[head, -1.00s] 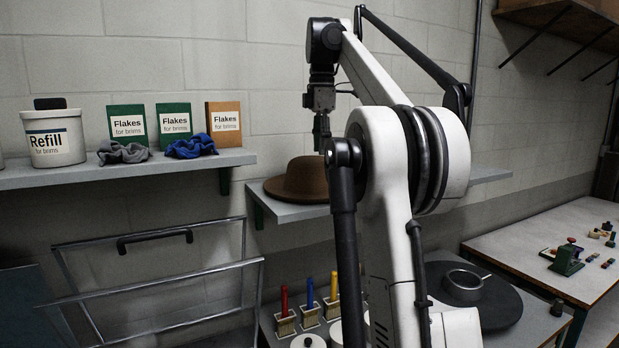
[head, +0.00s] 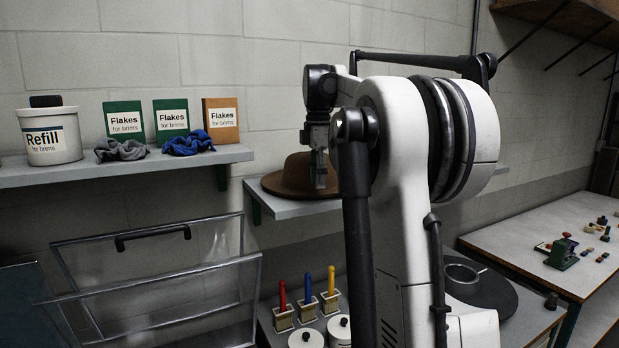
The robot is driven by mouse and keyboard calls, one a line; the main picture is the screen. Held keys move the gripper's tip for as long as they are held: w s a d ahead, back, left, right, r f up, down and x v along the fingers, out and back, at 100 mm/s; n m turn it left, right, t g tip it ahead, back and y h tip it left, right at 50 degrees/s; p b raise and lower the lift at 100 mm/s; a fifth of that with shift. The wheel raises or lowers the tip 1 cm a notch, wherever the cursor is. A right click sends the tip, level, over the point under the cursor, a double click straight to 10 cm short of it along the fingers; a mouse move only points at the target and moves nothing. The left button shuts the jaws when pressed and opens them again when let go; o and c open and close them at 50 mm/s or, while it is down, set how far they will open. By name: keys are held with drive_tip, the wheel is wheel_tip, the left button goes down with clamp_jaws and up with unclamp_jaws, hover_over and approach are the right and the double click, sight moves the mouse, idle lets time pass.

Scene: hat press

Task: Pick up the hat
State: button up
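A brown hat (head: 285,178) with a wide brim lies crown up on a grey wall shelf (head: 290,209). Its right part is hidden behind my gripper and arm. My gripper (head: 320,184) points down at the hat, overlapping the right side of its crown and brim in the head view. I cannot tell whether it touches the hat or whether its fingers are open or shut.
A longer shelf (head: 60,178) at left holds a white refill tub (head: 50,140), several flakes boxes (head: 171,120) and grey and blue cloths (head: 188,144). Below stand a metal frame rack (head: 150,235) and a bench with coloured-handled tools (head: 307,287). A table (head: 545,225) is at right.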

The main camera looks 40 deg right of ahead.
drive_tip(key=shift+w+f+p, duration=0.1)
drive_tip(key=shift+f+p, duration=0.2)
drive_tip(key=shift+f, duration=1.45)
clamp_jaws()
